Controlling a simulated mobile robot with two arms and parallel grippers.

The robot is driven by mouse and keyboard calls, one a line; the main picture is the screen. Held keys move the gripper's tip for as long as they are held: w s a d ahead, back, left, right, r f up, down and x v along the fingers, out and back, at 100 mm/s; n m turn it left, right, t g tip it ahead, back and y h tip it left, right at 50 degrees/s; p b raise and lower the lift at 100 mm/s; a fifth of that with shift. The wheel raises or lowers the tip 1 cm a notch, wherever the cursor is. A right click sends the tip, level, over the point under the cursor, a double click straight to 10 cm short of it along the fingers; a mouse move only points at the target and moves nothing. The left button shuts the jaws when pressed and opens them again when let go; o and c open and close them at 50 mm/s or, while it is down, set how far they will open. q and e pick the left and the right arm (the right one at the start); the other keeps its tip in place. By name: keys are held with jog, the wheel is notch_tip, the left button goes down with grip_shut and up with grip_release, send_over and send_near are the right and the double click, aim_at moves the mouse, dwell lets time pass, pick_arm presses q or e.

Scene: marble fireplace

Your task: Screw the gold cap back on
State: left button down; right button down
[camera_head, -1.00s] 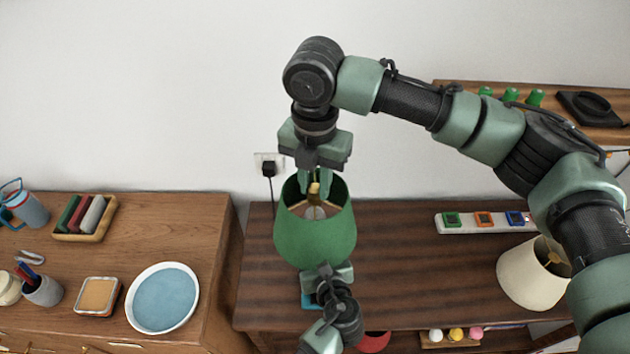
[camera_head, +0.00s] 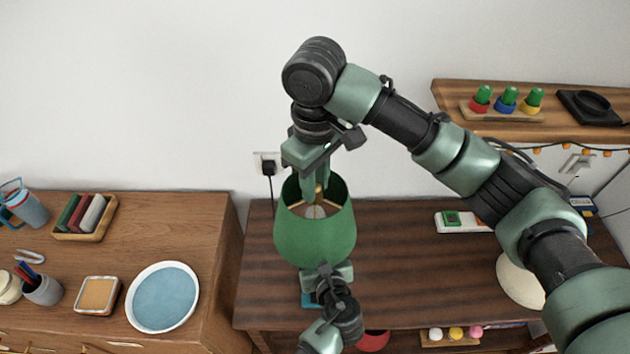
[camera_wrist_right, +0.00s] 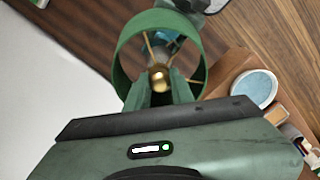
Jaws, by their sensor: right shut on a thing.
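The green lampshade (camera_head: 315,235) stands upright on the dark wooden table, open at the top, with thin spokes inside. The gold cap (camera_wrist_right: 159,77) sits at the middle where the spokes meet; a bit of gold also shows in the head view (camera_head: 319,189). My right gripper (camera_head: 315,188) points straight down into the shade's top opening. Its fingers (camera_wrist_right: 160,88) are shut on the gold cap. Whether the cap is seated on its thread cannot be told. My left gripper (camera_head: 335,277) is low at the front of the shade; its fingertips and the lamp's base are hidden.
A white lamp (camera_head: 520,283) and a white power strip (camera_head: 462,226) are on the table's right, partly behind my right arm. A wall shelf (camera_head: 480,125) is at upper right. A cabinet (camera_head: 215,235) with a blue plate (camera_head: 163,297) is at left.

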jog(key=c, duration=1.1)
grip_release()
jog(key=shift+c, duration=0.2)
notch_tip(320, 180, up, 12)
pick_arm(q)
jog(key=c, duration=0.6)
grip_release()
pick_arm(e)
jog(key=shift+w, duration=0.1)
pick_arm(q)
jog(key=shift+s, duration=0.1)
jog(key=b+v, duration=0.1)
jog(key=v, duration=0.6)
jog(key=shift+s+d+r, duration=0.1)
jog(key=shift+s+d, duration=0.05)
jog(key=shift+s, duration=0.15)
pick_arm(e)
jog(key=shift+f, duration=0.65)
